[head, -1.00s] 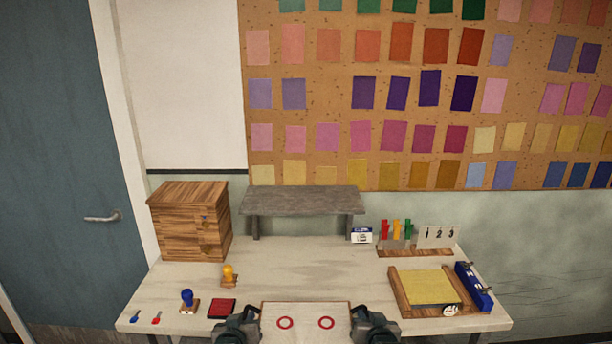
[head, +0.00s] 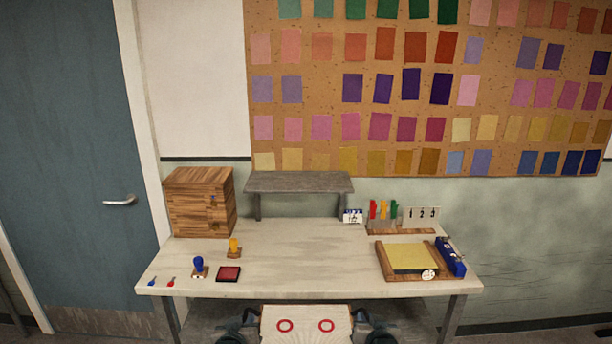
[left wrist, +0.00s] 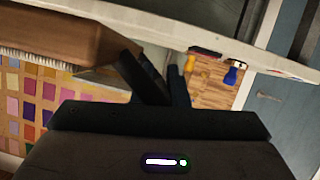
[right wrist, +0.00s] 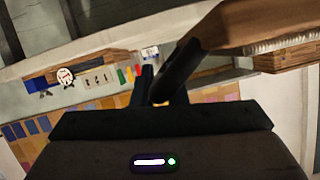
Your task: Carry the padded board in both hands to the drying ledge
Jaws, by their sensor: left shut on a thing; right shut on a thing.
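The padded board (head: 306,324) is a pale board with two red rings, held level at the bottom of the head view, in front of the table. My left gripper (head: 252,318) is shut on its left edge and my right gripper (head: 358,318) on its right edge. The board's brown side shows in the left wrist view (left wrist: 70,32) and in the right wrist view (right wrist: 262,20), with bristle-like edging. The grey raised ledge (head: 300,183) stands on legs at the back of the table, its top bare.
The table (head: 300,255) has a clear middle. A wooden drawer box (head: 200,203) stands left of the ledge. Stamps and a red pad (head: 228,274) lie front left. A tray with a yellow pad (head: 410,258), a blue item (head: 451,256) and a small card (head: 352,216) are right.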

